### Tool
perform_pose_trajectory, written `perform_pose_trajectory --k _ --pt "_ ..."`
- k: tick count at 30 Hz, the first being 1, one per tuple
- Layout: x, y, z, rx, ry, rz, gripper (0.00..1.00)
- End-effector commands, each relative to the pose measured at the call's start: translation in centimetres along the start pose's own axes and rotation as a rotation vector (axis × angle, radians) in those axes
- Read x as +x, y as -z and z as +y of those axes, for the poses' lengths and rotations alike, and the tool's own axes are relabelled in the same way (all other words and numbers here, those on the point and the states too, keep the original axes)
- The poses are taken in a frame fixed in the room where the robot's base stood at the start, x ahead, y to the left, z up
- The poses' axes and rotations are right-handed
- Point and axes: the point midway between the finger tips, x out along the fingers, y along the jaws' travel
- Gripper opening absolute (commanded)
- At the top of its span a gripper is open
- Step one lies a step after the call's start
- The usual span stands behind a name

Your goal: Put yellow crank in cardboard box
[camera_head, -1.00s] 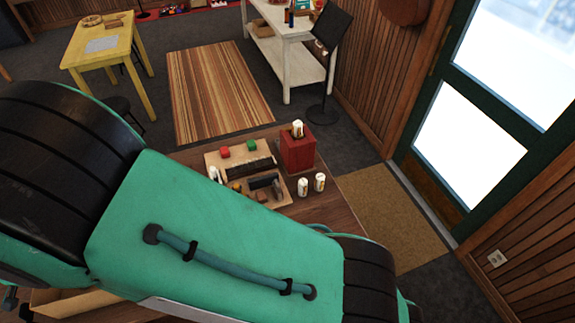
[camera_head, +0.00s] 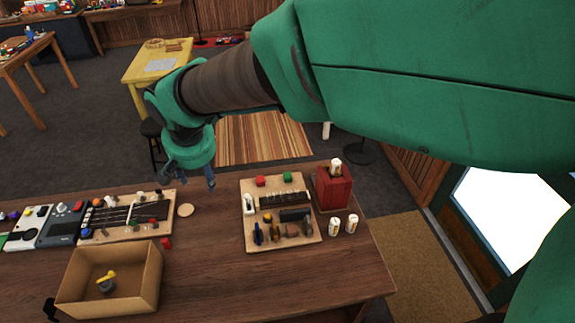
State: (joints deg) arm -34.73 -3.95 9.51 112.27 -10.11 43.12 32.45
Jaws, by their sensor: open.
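An open cardboard box (camera_head: 82,297) stands on the front left of the wooden table. A yellow piece with a dark grey part (camera_head: 106,278), which looks like the yellow crank, lies inside it on the box floor. My gripper (camera_head: 190,183) is open, pointing down above the far edge of the table, behind and to the right of the box and apart from it. I see nothing between its fingers.
A wooden board with knobs and levers (camera_head: 252,238) lies right of centre, beside a red block (camera_head: 333,190) and white cylinders (camera_head: 351,224). Another board (camera_head: 150,233) and grey devices (camera_head: 62,224) lie left.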

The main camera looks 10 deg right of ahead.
Motion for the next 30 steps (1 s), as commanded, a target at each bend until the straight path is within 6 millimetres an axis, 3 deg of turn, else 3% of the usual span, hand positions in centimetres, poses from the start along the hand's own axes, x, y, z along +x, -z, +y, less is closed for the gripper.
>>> perform_pose_trajectory --k 1,6,15,24,30 --pt "-1.3 -0.3 2.2 0.014 -0.003 0.008 0.52" --pt "-4.9 -2.1 8.4 0.037 -0.013 0.026 0.52" --pt "-10.2 -7.6 17.6 0.075 -0.035 0.060 0.52" --pt "-14.0 -14.8 24.1 0.106 -0.063 0.097 0.52" --pt "-15.3 -19.7 26.8 0.120 -0.083 0.121 0.52"
